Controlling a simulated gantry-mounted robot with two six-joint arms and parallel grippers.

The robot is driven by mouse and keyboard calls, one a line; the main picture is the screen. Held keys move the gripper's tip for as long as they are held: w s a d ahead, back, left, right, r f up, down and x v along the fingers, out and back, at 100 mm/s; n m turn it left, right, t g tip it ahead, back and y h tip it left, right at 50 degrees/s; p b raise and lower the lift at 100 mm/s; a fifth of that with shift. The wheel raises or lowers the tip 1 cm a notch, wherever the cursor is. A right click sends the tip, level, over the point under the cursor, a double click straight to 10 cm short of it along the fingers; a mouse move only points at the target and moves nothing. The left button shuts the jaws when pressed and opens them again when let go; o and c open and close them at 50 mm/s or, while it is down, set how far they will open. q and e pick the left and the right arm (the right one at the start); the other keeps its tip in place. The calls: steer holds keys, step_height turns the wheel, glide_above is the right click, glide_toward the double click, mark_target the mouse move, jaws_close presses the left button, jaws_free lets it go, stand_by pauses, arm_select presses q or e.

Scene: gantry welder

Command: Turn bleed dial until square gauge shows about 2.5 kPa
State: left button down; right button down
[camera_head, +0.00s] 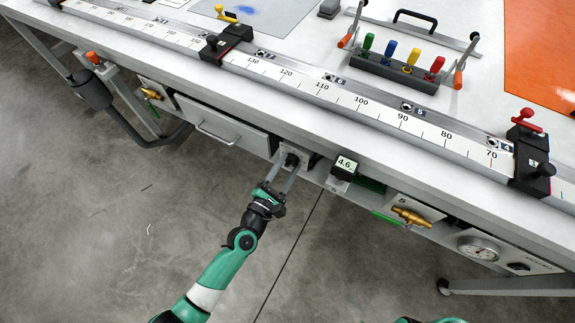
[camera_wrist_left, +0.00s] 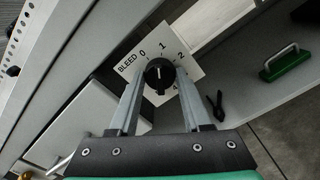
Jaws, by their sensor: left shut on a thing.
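The black bleed dial (camera_head: 291,160) sits on a white plate on the bench's front face. In the left wrist view the dial (camera_wrist_left: 160,73) has a white pointer mark, with "BLEED", 0, 1 and 2 printed around it. My left gripper (camera_head: 287,169) is shut on the dial, one finger on each side; its fingers also show in the left wrist view (camera_wrist_left: 158,88). The square gauge (camera_head: 345,168) is right of the dial and reads 4.6. My right gripper is out of view.
A drawer with a handle (camera_head: 217,134) is left of the dial. A brass valve (camera_head: 411,216) and a round gauge (camera_head: 479,248) are to the right. Open floor lies in front of the bench.

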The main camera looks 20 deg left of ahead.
arm_select(q)
steer(key=m, duration=0.4)
steer(key=shift+m, duration=0.3)
steer(key=m, duration=0.3)
steer(key=shift+m, duration=0.4)
steer(key=m+p, duration=0.1)
steer(key=m, duration=0.7)
steer(key=shift+p, duration=0.35)
steer(key=m+p, duration=0.1)
steer(key=m, duration=0.3)
steer(key=shift+r+m, duration=0.1)
steer(key=shift+m, duration=0.2)
steer(key=m+p, duration=0.1)
steer(key=m, duration=0.3)
steer(key=shift+m+p, duration=0.3)
steer(key=m+p, duration=0.1)
steer(key=m, duration=0.3)
steer(key=shift+m, duration=2.3)
